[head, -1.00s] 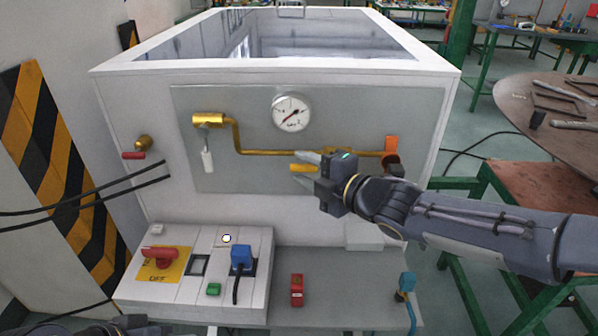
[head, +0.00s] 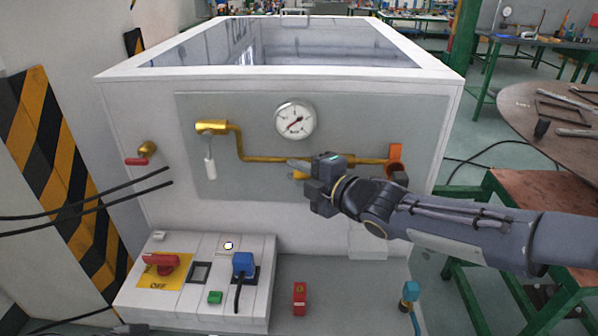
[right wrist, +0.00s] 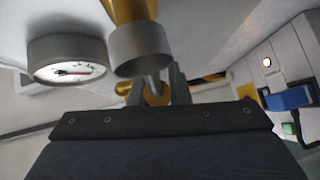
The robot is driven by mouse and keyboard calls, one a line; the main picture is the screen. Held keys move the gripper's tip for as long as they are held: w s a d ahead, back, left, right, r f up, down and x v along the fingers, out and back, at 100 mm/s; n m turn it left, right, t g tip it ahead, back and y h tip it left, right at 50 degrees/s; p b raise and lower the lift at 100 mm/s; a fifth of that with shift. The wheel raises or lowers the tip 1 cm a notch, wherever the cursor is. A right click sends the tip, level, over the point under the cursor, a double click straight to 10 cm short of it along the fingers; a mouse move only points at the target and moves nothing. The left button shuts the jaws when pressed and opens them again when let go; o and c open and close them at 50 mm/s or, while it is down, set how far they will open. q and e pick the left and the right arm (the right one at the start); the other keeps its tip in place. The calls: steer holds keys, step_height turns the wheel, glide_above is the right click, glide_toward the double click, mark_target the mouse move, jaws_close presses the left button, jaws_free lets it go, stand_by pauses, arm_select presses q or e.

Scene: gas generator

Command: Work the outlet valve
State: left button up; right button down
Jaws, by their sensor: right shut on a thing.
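A brass pipe (head: 262,159) runs along the grey front plate. A brass valve body (head: 211,127) with a hanging white lever (head: 210,170) is at its left end. My right gripper (head: 297,170) is shut in front of the pipe, below the pressure gauge, on a yellow handle (head: 300,175) that the fingers partly hide. The right wrist view shows the fingers (right wrist: 155,88) around a brass-coloured piece (right wrist: 156,97), beside a brass cylinder with a grey end (right wrist: 140,48). A small dark part at the lower left edge may be my left gripper (head: 135,329); its jaws are not clear.
The gauge (head: 295,120) is above the pipe. An orange bracket (head: 395,155) is at the pipe's right end. Below is a control panel with a red switch (head: 160,262) and blue plug (head: 243,265). Black cables (head: 90,200) stretch at left. A round table (head: 560,110) stands at right.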

steer(key=shift+f, duration=0.1)
steer(key=d+f+n+g+h+p, duration=0.2)
steer(key=d+f+n+h+p, duration=0.5)
steer(key=h, duration=0.5)
steer(key=shift+d+f+n+g+p, duration=0.3)
steer(key=shift+d+f+p, duration=0.05)
steer(key=shift+f+p, duration=0.2)
stand_by(0.4)
steer(key=shift+h, duration=0.3)
steer(key=c, duration=1.4)
jaws_free()
steer(key=shift+o, duration=0.2)
